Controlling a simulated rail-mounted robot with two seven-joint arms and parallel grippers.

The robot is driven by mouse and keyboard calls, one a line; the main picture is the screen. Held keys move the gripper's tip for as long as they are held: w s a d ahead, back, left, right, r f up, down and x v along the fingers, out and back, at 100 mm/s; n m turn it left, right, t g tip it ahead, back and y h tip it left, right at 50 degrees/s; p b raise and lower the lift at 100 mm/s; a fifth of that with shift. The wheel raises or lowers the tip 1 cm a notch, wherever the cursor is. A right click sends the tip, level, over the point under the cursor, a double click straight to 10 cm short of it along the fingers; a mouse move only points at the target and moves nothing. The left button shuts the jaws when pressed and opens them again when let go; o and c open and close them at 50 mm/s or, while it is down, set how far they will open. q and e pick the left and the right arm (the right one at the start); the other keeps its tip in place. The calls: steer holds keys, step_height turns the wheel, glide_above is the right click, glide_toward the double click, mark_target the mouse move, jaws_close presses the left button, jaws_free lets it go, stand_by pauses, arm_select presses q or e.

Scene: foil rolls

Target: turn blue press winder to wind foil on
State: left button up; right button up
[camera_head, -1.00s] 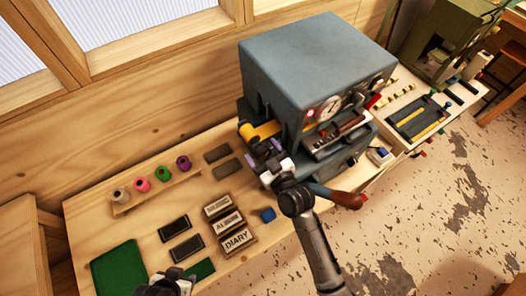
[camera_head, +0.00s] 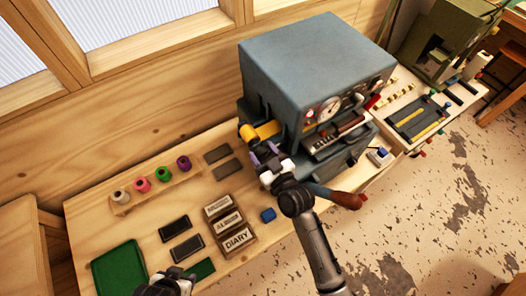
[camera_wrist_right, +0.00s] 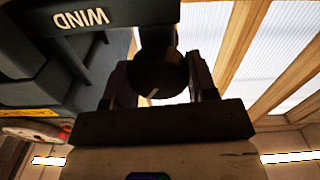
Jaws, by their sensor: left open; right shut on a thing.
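The blue-grey press (camera_head: 315,65) stands on the wooden bench. A yellow foil roll (camera_head: 262,131) sits at its left side. My right gripper (camera_head: 256,157) is at the press's left side, just below the yellow roll. In the right wrist view, my right gripper (camera_wrist_right: 160,90) is shut on the dark round winder knob (camera_wrist_right: 160,72), under a dark bracket marked WIND (camera_wrist_right: 85,18). A pale mark shows on the knob's face. My left gripper (camera_head: 165,285) is open at the bottom edge, over the bench front, partly cut off.
Several coloured foil spools (camera_head: 163,173) stand on a rack at the back left. Title blocks, including DIARY (camera_head: 237,239), dark pads and a green book (camera_head: 118,268) lie on the bench. A red-handled lever (camera_head: 345,199) sticks out in front.

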steer(key=m+p, duration=0.1)
steer(key=m, duration=0.2)
steer(key=shift+d+r, duration=0.1)
steer(key=m+p, duration=0.1)
steer(key=m, duration=0.3)
steer(key=shift+p, duration=0.3)
steer(key=m, duration=0.3)
steer(key=shift+w+d+p, duration=0.1)
steer(key=shift+p, duration=0.25)
steer(key=shift+f+m, duration=0.25)
steer(key=shift+m, duration=1.35)
steer(key=o, duration=0.9)
steer(key=shift+d, duration=0.1)
